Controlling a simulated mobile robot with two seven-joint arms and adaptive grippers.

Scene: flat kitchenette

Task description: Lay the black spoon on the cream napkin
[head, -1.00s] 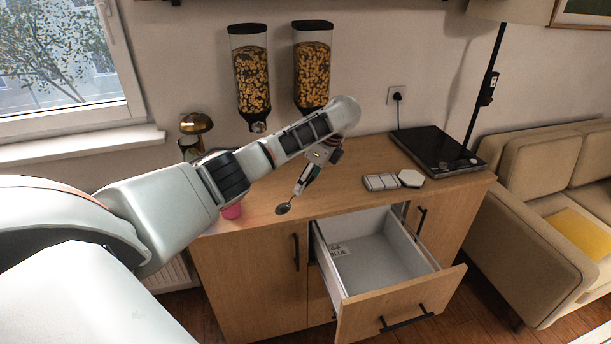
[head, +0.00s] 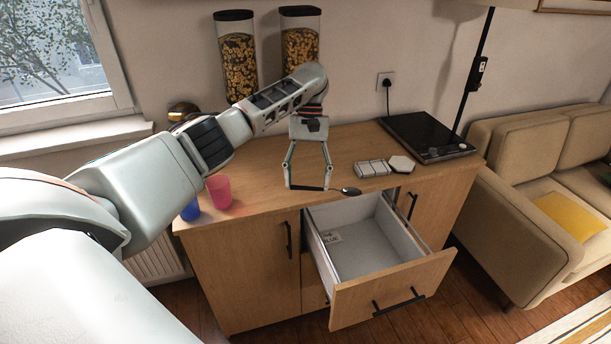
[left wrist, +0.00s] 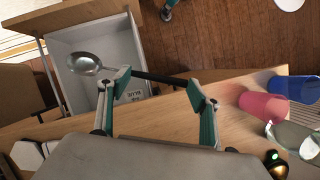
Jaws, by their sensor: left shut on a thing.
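The black spoon (head: 350,191) has a dark handle and a shiny bowl. My left gripper (head: 309,188) holds it above the front edge of the counter; its fingertips are well apart, with the handle stretching across between them. In the left wrist view the spoon's bowl (left wrist: 83,63) sticks out past one finger of the left gripper (left wrist: 158,80), over the open drawer in the picture. I see no cream napkin in either view. A small teal and dark part at the top of the left wrist view looks like my right gripper (left wrist: 168,10), mostly cut off.
The open drawer (head: 391,284) juts out below the counter (head: 262,176). A pink cup (head: 219,191) and a blue cup (head: 191,210) stand at the counter's left. A striped white block (head: 372,168), a white hexagonal piece (head: 402,164) and a black hob (head: 428,136) are at right.

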